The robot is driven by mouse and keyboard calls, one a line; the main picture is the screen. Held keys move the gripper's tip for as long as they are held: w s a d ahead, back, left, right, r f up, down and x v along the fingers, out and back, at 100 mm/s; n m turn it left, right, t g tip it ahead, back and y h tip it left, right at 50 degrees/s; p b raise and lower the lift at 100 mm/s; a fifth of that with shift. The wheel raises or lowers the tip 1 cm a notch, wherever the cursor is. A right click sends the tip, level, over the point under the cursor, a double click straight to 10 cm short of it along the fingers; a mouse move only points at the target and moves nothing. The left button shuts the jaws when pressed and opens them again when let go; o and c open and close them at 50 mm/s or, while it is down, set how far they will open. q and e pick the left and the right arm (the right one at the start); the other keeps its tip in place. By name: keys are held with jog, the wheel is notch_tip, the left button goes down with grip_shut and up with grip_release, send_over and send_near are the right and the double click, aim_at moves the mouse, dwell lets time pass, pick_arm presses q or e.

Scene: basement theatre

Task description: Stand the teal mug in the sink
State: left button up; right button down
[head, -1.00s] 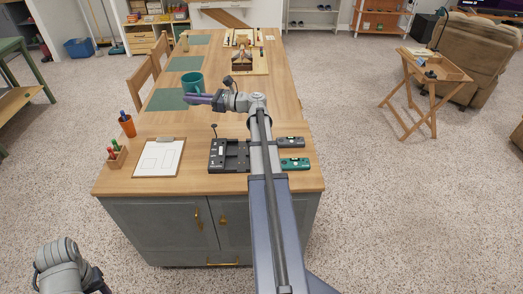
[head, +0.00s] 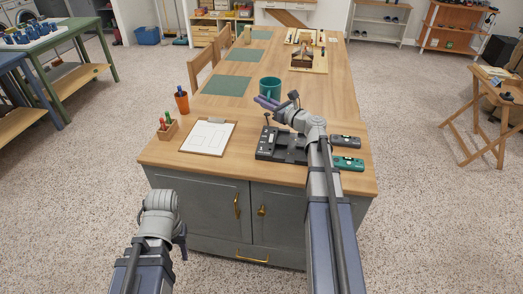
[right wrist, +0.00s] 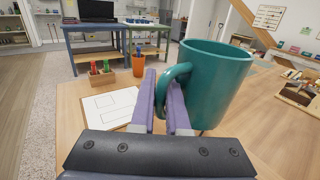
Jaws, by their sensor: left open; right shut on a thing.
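The teal mug (head: 270,86) is upright over the wooden table in the head view, right of the nearest green mat. My right gripper (head: 266,102) is shut on its handle. In the right wrist view the purple fingers (right wrist: 162,105) close on the handle of the mug (right wrist: 212,85). The mug looks slightly above the tabletop, but the gap is hard to judge. My left gripper (head: 181,243) hangs low in front of the cabinet, apart from everything; its fingers are hardly visible. No sink is recognisable in either view.
The wooden table (head: 320,95) holds a clipboard (head: 208,137), orange pen cup (head: 181,102), marker block (head: 167,129), black device (head: 270,145) and green level (head: 348,163). A folding tray table (head: 497,110) stands at right. Open carpet (head: 420,200) lies on the right.

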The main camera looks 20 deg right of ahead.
jog(key=w+a+f+h+b, duration=0.15)
jog(key=a+f+b, duration=0.35)
jog(key=a, duration=0.5)
pick_arm(q)
notch_tip(320, 180, down, 12)
jog(key=b, duration=0.5)
pick_arm(e)
send_over(235, 150)
jog(key=shift+m+t, duration=0.3)
jog(key=shift+m, duration=0.1)
notch_tip(235, 150, down, 7)
jog(key=shift+f, duration=0.1)
pick_arm(q)
jog(key=shift+f, duration=0.15)
notch_tip(235, 150, down, 4)
jog(key=b, duration=0.4)
jog(key=shift+r, duration=0.25)
pick_arm(e)
notch_tip(235, 150, down, 4)
jog(key=shift+r, duration=0.25)
jog(key=shift+f, duration=0.2)
jog(key=c, duration=0.9)
grip_release()
pick_arm(q)
jog(key=shift+f, duration=0.15)
